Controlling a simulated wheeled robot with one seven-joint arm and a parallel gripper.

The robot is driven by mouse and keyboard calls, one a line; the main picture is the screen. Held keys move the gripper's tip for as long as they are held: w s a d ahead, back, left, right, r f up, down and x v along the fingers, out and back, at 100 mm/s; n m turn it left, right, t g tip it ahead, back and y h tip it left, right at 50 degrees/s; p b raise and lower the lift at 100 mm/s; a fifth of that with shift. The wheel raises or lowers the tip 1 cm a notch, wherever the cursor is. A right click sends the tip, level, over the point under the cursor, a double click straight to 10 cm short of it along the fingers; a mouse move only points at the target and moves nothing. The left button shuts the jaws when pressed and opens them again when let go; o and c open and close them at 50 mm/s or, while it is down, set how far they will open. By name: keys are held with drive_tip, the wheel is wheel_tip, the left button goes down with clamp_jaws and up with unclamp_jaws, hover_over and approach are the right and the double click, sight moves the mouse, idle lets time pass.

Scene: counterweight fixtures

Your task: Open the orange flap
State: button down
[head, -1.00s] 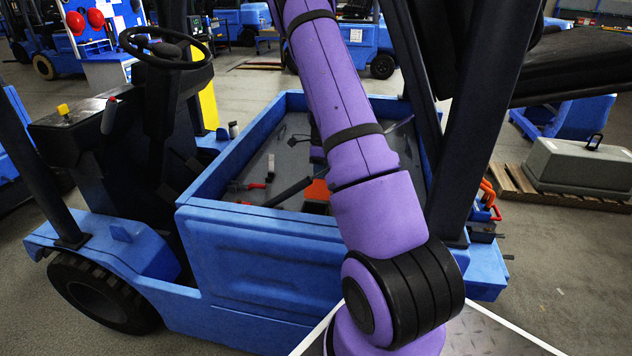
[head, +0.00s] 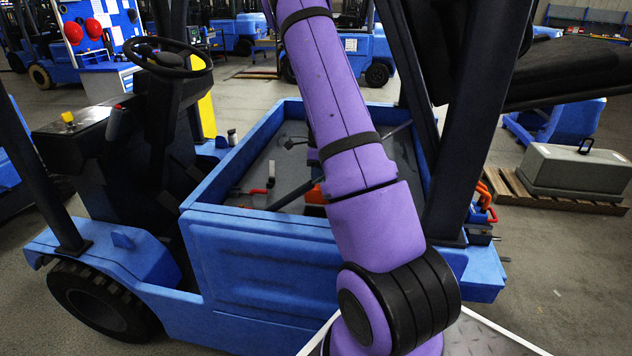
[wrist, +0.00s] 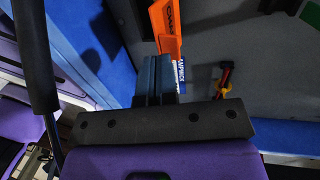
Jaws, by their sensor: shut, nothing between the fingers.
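The orange flap (head: 315,194) shows as a small orange patch inside the open bay of the blue forklift, partly hidden behind my purple arm. In the wrist view the orange piece (wrist: 165,28) is a narrow part with dark lettering at the top centre. My gripper (wrist: 154,60) is shut and empty, its two dark blue fingers side by side just below the orange piece. I cannot tell whether the fingertips touch it.
The bay's blue wall (head: 260,222) stands between my base and the bay floor. A red-handled tool (head: 258,191) lies inside. A dark post (head: 470,130) rises right of my arm. A black bar (wrist: 32,60) is at the wrist view's left. A grey case (head: 575,170) stands on a pallet.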

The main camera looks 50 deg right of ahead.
drive_tip(key=s+v, duration=0.1)
drive_tip(key=v, duration=0.7)
drive_tip(key=shift+w+r, duration=0.3)
drive_tip(key=shift+w, duration=0.15)
drive_tip(key=shift+a, duration=0.1)
